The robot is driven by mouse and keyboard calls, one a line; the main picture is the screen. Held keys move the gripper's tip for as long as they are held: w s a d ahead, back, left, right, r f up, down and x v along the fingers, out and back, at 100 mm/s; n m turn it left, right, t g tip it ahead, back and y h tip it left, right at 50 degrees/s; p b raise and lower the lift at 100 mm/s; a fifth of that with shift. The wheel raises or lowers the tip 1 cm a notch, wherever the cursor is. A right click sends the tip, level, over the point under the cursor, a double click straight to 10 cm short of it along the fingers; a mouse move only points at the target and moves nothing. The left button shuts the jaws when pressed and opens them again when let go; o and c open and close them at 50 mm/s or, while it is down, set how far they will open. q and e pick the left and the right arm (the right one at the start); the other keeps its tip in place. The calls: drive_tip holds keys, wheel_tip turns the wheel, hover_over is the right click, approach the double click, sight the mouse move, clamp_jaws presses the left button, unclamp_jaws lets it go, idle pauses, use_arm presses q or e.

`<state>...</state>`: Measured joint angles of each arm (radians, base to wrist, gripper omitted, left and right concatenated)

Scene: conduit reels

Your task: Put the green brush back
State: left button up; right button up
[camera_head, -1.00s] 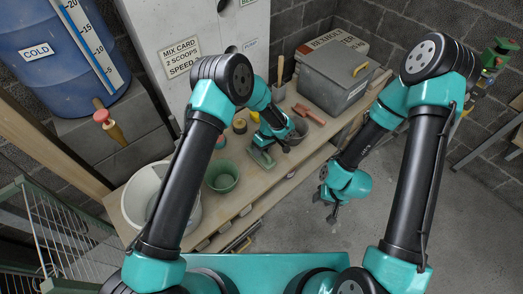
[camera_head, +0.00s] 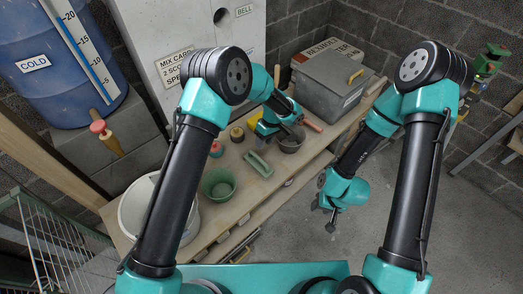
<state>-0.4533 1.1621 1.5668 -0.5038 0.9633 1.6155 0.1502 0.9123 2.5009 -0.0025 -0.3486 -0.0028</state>
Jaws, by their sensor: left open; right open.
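The green brush (camera_head: 259,164) lies on the wooden bench, between the green bowl and the grey bowl, with nothing holding it. My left gripper (camera_head: 297,131) is open, up and to the right of the brush and apart from it. It is over or beside the grey bowl (camera_head: 291,145); its fingers are small and dark here, so its exact height is unclear. My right gripper (camera_head: 332,217) is open and empty, hanging over the floor in front of the bench.
On the bench (camera_head: 240,206) stand a green bowl (camera_head: 219,185), a white bucket (camera_head: 134,205), a small red-topped jar (camera_head: 217,149) and a lidded grey bin (camera_head: 331,80). A red tool (camera_head: 313,122) lies near the bin. The floor at right is clear.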

sight(259, 158)
use_arm(q)
drive_tip(key=shift+v, duration=1.15)
drive_tip(key=x, duration=1.2)
drive_tip(key=shift+f, duration=0.15)
